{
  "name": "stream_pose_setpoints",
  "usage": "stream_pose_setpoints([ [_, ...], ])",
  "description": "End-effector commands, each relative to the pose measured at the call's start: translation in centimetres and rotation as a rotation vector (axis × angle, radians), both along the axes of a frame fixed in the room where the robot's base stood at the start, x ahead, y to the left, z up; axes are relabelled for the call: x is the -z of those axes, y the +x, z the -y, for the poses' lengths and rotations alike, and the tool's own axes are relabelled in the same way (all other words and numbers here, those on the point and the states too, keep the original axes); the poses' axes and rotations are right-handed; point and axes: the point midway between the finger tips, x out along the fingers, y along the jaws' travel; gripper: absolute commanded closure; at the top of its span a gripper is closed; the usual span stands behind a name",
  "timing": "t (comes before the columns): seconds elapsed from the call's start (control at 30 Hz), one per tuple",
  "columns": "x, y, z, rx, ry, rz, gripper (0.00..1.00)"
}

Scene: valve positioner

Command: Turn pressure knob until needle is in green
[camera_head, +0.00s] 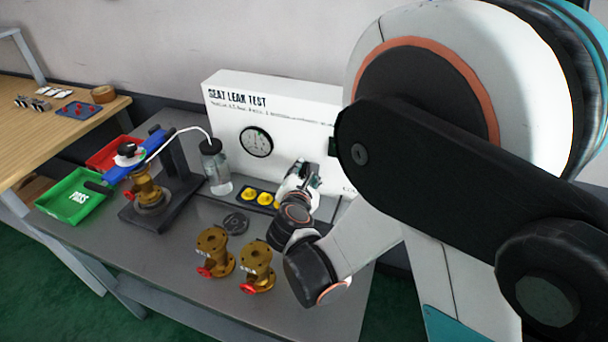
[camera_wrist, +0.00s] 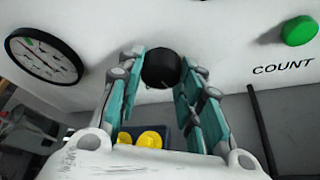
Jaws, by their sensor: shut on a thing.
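The black pressure knob (camera_wrist: 161,68) is on the white test panel in the wrist view. My gripper (camera_wrist: 160,85) reaches up to it, with one teal-padded finger on each side, shut on the knob. In the head view my gripper (camera_head: 303,172) is at the panel's lower middle and hides the knob. The round gauge (camera_head: 256,142) is on the panel to the left of my gripper. It also shows in the wrist view (camera_wrist: 45,56), with a small green part near its upper left. The needle is too small to read surely.
A green button (camera_wrist: 299,31) above the word COUNT is right of the knob. Yellow plugs (camera_head: 262,198) sit in a dark holder below. Two brass valves (camera_head: 215,252) stand at the table's front. A clamp stand with a valve (camera_head: 146,188), a bottle (camera_head: 216,168) and a green tray (camera_head: 75,196) are left.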

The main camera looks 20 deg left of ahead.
Motion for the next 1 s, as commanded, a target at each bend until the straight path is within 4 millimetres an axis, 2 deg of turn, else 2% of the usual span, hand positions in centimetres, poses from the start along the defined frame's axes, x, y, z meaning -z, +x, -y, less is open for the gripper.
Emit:
stream_pose_setpoints([
  [0.3,0.12,0.02,0.16,0.000,0.248,0.021,0.90],
  [0.7,0.12,-0.03,0.16,0.000,0.289,0.023,0.90],
  [0.73,0.12,-0.03,0.16,0.000,0.289,0.023,0.62],
  [0.8,0.12,-0.03,0.16,0.001,0.289,0.022,0.46],
  [1.0,0.10,-0.02,0.15,0.000,0.288,0.023,0.46],
])
